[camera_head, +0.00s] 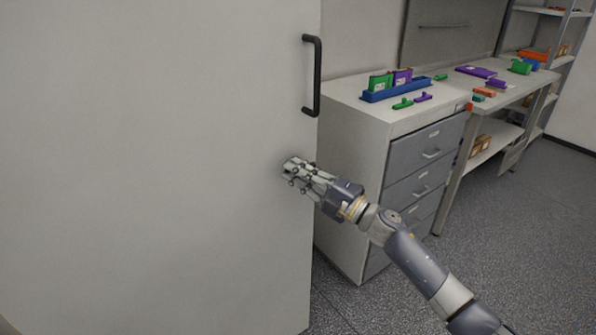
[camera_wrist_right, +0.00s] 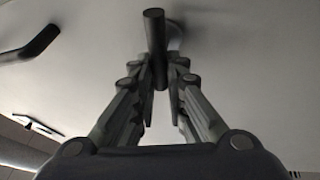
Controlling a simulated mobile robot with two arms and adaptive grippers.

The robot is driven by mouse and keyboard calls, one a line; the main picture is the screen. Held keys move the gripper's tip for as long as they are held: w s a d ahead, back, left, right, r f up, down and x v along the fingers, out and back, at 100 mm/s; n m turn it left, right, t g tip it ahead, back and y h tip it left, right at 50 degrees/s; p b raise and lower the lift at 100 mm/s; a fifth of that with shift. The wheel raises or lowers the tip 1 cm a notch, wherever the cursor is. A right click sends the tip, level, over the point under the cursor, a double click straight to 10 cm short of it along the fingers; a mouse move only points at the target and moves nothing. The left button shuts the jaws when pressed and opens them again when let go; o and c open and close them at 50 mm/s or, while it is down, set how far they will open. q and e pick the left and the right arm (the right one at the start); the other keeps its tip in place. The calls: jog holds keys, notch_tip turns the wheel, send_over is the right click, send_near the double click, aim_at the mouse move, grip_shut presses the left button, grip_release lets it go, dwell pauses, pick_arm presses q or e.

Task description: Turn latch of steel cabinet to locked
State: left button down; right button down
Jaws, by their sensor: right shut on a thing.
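The steel cabinet (camera_head: 150,160) fills the left of the head view with its flat grey door. A black bar handle (camera_head: 317,75) stands upright near the door's right edge; part of it also shows at the upper left of the right wrist view (camera_wrist_right: 35,45). My right gripper (camera_head: 290,168) is at the door, below the handle. In the right wrist view its fingers (camera_wrist_right: 160,75) are shut on the dark latch (camera_wrist_right: 154,35), which sticks out between the fingertips. In the head view the gripper hides the latch. My left gripper is not in view.
A drawer unit (camera_head: 345,150) stands to the right of the door, with a blue tray (camera_head: 400,91) and small coloured parts on top. A workbench (camera_head: 515,92) and shelves (camera_head: 545,10) stand further back. The grey floor (camera_head: 500,240) at the right is clear.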

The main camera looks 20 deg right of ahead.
jog(key=shift+f+n+g, duration=0.25)
jog(key=shift+n+g, duration=0.35)
jog(key=shift+n, duration=0.7)
jog(key=c, duration=1.6)
grip_release()
jog(key=v, duration=1.2)
